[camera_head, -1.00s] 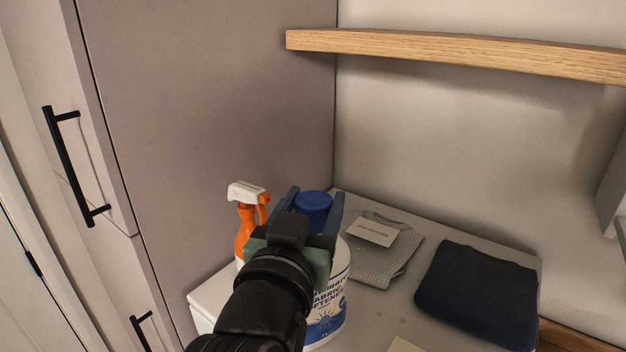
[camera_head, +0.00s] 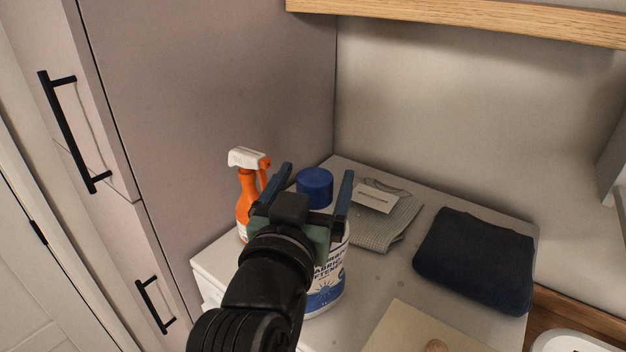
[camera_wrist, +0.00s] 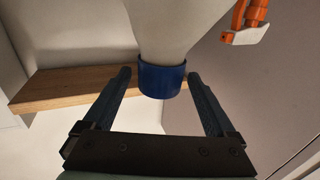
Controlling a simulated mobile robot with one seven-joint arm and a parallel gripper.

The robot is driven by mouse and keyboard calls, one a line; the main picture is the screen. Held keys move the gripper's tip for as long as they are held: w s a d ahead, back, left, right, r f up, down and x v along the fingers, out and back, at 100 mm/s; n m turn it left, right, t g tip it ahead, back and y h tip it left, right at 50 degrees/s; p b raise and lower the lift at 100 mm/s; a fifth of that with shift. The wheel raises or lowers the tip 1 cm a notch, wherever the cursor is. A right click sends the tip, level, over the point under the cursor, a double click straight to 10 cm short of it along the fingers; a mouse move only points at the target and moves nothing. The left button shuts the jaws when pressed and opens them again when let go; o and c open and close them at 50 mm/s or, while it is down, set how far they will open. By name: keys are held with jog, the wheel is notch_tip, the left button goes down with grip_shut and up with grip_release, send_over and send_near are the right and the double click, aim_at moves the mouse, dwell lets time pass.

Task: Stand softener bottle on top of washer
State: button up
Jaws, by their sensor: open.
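The softener bottle (camera_head: 328,282) is white with a blue cap and a blue-printed label. It stands upright on the white washer top (camera_head: 397,272), partly hidden behind my gripper and arm. My gripper (camera_head: 315,172) is open at cap height, with one finger on each side of the blue cap (camera_head: 315,188). In the wrist view the cap (camera_wrist: 161,82) shows between the fingertips of my gripper (camera_wrist: 159,75), with gaps visible on both sides. The wrist view shows the bottle upside down.
An orange spray bottle (camera_head: 246,206) with a white head stands close left of the softener. A grey folded cloth with a card (camera_head: 374,198) and a dark navy folded cloth (camera_head: 476,262) lie to the right. A beige board (camera_head: 405,333) lies in front. A wooden shelf (camera_head: 470,18) hangs above.

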jog(key=shift+r, duration=0.15)
jog(key=shift+s+a, duration=0.1)
jog(key=shift+s, duration=0.2)
jog(key=p+v, duration=0.7)
jog(key=v, duration=0.4)
jog(key=shift+s, duration=0.2)
jog(key=shift+a, duration=0.1)
